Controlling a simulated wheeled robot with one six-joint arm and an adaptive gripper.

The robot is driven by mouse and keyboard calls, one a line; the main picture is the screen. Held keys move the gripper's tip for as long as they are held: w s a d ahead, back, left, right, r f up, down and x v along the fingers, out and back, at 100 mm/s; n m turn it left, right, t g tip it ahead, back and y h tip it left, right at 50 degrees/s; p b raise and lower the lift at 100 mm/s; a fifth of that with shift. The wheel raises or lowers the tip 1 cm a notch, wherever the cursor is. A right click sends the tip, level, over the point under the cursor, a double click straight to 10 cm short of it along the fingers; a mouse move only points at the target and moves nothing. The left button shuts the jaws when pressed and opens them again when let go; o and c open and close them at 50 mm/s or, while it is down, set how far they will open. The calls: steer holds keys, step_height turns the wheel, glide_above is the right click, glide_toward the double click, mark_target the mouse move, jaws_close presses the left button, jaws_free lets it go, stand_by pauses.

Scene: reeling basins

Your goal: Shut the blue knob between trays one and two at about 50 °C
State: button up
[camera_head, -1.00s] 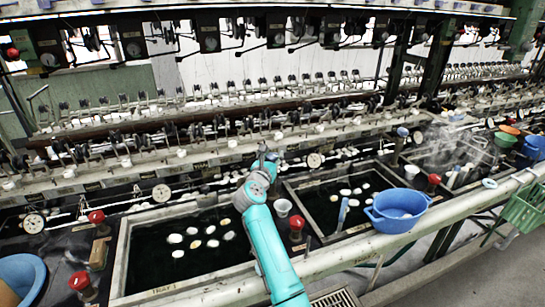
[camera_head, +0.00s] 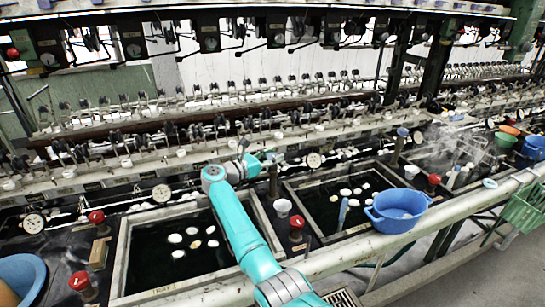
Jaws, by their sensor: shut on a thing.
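My teal arm reaches over tray one (camera_head: 118,262), a dark water basin with several pale cocoons (camera_head: 194,237) and a TRAY 1 label. My gripper (camera_head: 268,159) is at the top of a dark upright post (camera_head: 273,181) at the back, between tray one and tray two (camera_head: 296,200). It is shut on the blue knob there, which is mostly hidden by the gripper. Tray two also holds several cocoons (camera_head: 345,192). A round dial (camera_head: 314,160) stands behind tray two and another dial (camera_head: 162,193) behind tray one; their readings are too small to tell.
A white cup (camera_head: 282,207) and a red knob (camera_head: 296,222) stand between the trays. A blue basin (camera_head: 398,208) sits on the front rail of tray two. Another blue-topped post (camera_head: 402,133) stands further right. Steam rises at the right. Reeling machinery fills the back.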

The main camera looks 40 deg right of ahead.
steer(key=shift+f+m+g, duration=0.1)
steer(key=shift+m+g, duration=0.2)
steer(key=shift+g, duration=0.2)
steer(key=o, duration=1.2)
steer(key=shift+c, duration=0.2)
steer(key=a, duration=1.2)
steer(key=shift+w, duration=0.2)
